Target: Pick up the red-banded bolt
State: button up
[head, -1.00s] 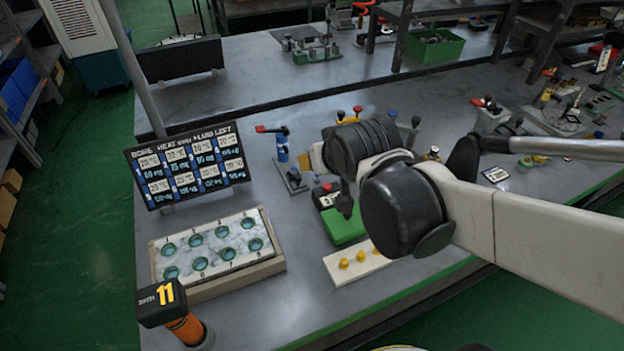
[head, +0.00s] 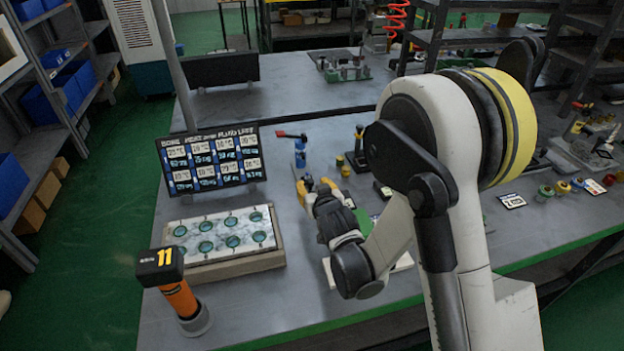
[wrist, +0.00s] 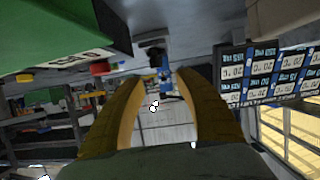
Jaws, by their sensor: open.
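I cannot make out a bolt with a red band for sure in either view. In the wrist view a small red round part (wrist: 100,69) shows beside a green block (wrist: 60,35); whether it belongs to a bolt I cannot tell. In the head view the green block (head: 364,219) is mostly hidden behind my arm. My gripper (head: 316,184) is open and empty above the bench, between the blue post (head: 300,155) with a red lever and the white strip. In the wrist view my yellow fingers (wrist: 158,98) are spread, with the blue post (wrist: 165,78) beyond them.
A display board (head: 212,160) and a plate with several round holes (head: 222,272) stand at left. An orange post with a black "11" cap (head: 180,295) stands at the front left. My arm hides much of the bench's middle. Small parts (head: 562,187) lie at right.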

aim_at(308, 174)
jog(key=b+x, duration=0.3)
jog(key=x, duration=0.6)
jog(key=shift+w+r, duration=0.15)
jog(key=shift+w, duration=0.1)
grip_shut()
